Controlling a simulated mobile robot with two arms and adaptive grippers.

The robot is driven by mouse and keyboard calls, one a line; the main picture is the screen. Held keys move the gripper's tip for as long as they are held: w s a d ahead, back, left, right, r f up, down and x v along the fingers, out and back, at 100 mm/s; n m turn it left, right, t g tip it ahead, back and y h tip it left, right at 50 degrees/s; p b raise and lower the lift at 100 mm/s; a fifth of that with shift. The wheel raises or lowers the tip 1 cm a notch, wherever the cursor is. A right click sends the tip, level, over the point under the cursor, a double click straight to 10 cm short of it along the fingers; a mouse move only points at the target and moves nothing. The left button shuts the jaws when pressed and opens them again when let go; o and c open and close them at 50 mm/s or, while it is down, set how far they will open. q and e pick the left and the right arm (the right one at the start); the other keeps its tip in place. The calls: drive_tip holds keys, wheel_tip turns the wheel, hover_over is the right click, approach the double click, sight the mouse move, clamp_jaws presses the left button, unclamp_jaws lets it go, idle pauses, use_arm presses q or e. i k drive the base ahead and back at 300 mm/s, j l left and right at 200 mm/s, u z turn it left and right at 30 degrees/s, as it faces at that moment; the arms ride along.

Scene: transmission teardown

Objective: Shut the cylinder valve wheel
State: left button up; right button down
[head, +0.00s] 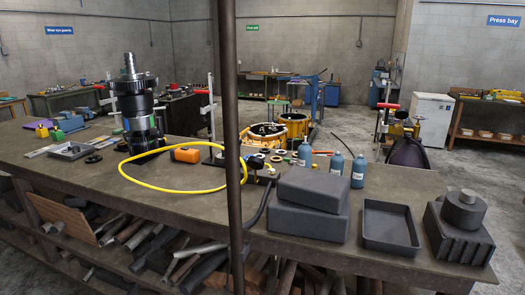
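I cannot make out a cylinder or a valve wheel for certain in the head view. A yellow hose (180,188) loops over the workbench (175,215), passing behind a dark upright post. Its right end runs among small parts near the bench's back edge, where details are too small to tell. Neither of my grippers is in view.
The dark post (234,130) crosses the view. Blue bottles (337,163), grey blocks (308,205), an empty tray (390,227) and a dark block (460,235) fill the right.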

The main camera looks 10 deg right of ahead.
sight(418, 117)
drive_tip(key=i+l+z, duration=0.25)
drive_tip(key=i, duration=0.2)
drive_tip(key=i+z, duration=0.25)
drive_tip(key=i, duration=0.25)
